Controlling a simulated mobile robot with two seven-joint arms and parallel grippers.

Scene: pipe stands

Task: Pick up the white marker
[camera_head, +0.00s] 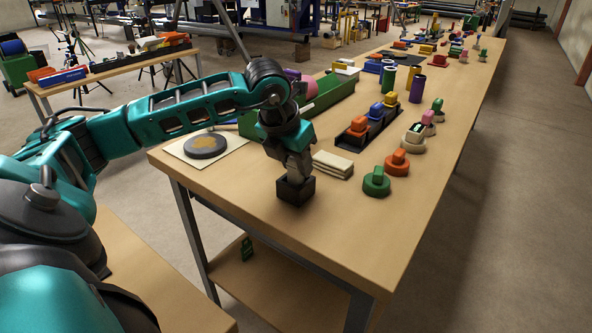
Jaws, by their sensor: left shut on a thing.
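My left gripper (293,172) reaches down from the left to the near part of the long wooden table (330,235). It is shut on a small black block (296,190), which is at or just above the tabletop; I cannot tell if it touches. The white marker (413,139), a cream round base with a pale knob, stands in the row to the right, between an orange marker (397,163) and a pink one (428,122). It is apart from my left gripper. My right gripper is not in view.
A black tray (352,142) holds colored knobs. The table's near corner is clear.

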